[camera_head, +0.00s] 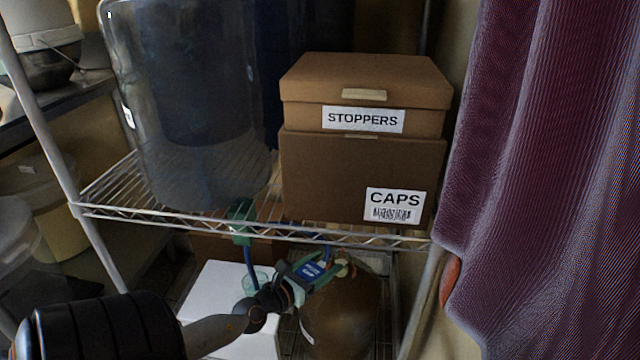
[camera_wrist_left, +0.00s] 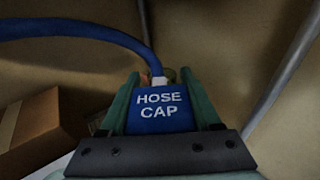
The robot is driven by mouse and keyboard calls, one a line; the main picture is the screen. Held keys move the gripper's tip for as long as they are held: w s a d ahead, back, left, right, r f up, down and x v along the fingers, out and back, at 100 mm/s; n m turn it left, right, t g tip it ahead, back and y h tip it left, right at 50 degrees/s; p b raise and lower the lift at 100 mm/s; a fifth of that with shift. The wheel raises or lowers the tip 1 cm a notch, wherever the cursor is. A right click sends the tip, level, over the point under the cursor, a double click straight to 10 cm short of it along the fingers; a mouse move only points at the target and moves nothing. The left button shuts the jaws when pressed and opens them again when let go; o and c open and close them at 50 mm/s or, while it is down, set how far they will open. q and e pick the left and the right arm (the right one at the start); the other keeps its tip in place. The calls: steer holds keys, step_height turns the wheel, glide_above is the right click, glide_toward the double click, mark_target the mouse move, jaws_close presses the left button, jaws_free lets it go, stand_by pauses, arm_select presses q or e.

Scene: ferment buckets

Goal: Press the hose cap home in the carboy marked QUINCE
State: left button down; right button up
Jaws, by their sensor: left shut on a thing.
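My left gripper (camera_head: 322,267) reaches in under the wire shelf, its green fingers shut on the blue hose cap (camera_head: 312,270). In the left wrist view the hose cap (camera_wrist_left: 160,110) sits between both fingers, lettered HOSE CAP, with a blue hose (camera_wrist_left: 85,30) curving off to the left. A brown carboy (camera_head: 345,318) stands below the shelf, with its neck right by the fingertips. I cannot tell whether the cap touches the mouth. Only the edge of a pale label shows on the carboy, so QUINCE cannot be read. My right gripper is not in view.
The wire shelf (camera_head: 330,235) runs just above the gripper, bearing a large clear vessel (camera_head: 200,110), a STOPPERS box (camera_head: 365,90) and a CAPS box (camera_head: 350,180). A white box (camera_head: 220,285) stands left of the carboy. A purple curtain (camera_head: 550,150) hangs at the right.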

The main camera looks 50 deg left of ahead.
arm_select(q)
steer(key=shift+w+a+f, duration=0.1)
steer(key=shift+w+a, duration=0.05)
steer(key=shift+w, duration=1)
steer(key=shift+w+a+f, duration=0.1)
steer(key=shift+w, duration=1.05)
steer(key=shift+w+a+f, duration=0.1)
steer(key=shift+w+a, duration=0.05)
steer(key=shift+w, duration=1.25)
steer(key=shift+w+a+f, duration=0.1)
steer(key=shift+w+a, duration=0.05)
steer(key=shift+w, duration=1.2)
steer(key=shift+w+f+b, duration=0.1)
steer(key=shift+w+b, duration=0.2)
steer(key=shift+w, duration=0.2)
steer(key=shift+f+b, duration=0.3)
steer(key=shift+b, duration=0.05)
steer(key=shift+f+b, duration=0.25)
steer(key=shift+b, duration=0.05)
steer(key=shift+f+b, duration=0.5)
stand_by(1.3)
